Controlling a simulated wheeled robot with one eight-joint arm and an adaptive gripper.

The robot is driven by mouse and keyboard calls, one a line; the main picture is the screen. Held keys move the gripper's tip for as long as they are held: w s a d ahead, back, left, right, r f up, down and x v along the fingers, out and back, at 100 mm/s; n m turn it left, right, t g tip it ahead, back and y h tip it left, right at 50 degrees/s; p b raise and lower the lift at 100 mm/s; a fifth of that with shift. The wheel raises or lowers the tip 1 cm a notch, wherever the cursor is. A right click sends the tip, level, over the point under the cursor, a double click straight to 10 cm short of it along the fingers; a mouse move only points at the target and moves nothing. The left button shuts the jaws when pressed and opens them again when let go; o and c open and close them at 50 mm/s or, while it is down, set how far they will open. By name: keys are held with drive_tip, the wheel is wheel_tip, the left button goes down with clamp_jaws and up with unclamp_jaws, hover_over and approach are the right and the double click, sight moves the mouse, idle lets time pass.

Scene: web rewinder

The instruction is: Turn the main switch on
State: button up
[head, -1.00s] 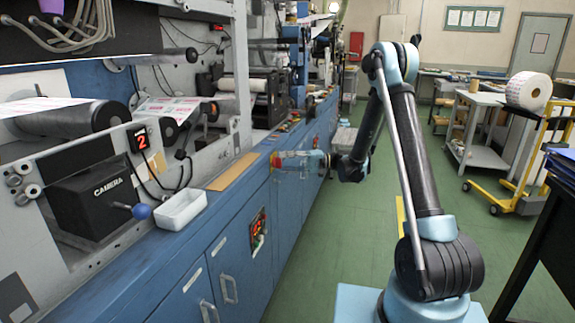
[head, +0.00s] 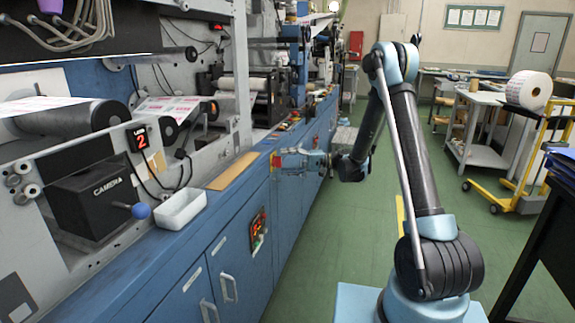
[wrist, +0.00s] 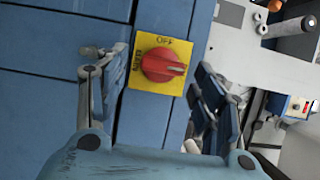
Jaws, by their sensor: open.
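The main switch is a red rotary knob (wrist: 160,65) on a yellow square plate (wrist: 150,105), mounted on a blue panel. OFF is printed along the plate's upper edge in the wrist view; other lettering runs up its left side. A pale mark on the knob points right in this view. My gripper (wrist: 160,62) is open, with one finger on each side of the plate. I cannot tell whether either finger touches the knob. In the head view, my gripper (head: 285,160) is at the cabinet front, where a little of the switch's red and yellow (head: 275,161) shows.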

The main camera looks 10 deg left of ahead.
drive_tip(key=v, duration=1.1)
drive_tip(key=shift+d, duration=0.35)
drive_tip(key=shift+w, duration=0.1)
drive_tip(key=s+d+r+m+t+h, duration=0.1)
drive_tip(key=s+d+r+t+h, duration=0.25)
drive_tip(key=s+d, duration=0.3)
drive_tip(key=s+d+r+m+t+h, duration=0.1)
drive_tip(key=s+d+r+t+h, duration=0.15)
drive_tip(key=s+d+h, duration=0.4)
drive_tip(key=s+d+f+t+h, duration=0.1)
drive_tip(key=s+d+f+h, duration=0.2)
drive_tip(key=s+d, duration=0.7)
drive_tip(key=s+d+f+m+h, duration=0.1)
drive_tip(key=s+d+f+h, duration=0.3)
drive_tip(key=s+d, duration=0.6)
drive_tip(key=s+f, duration=0.1)
drive_tip(key=s, duration=0.2)
drive_tip(key=shift+s+d+f+t, duration=0.25)
drive_tip(key=shift+f+t, duration=0.05)
drive_tip(key=shift+t, duration=0.1)
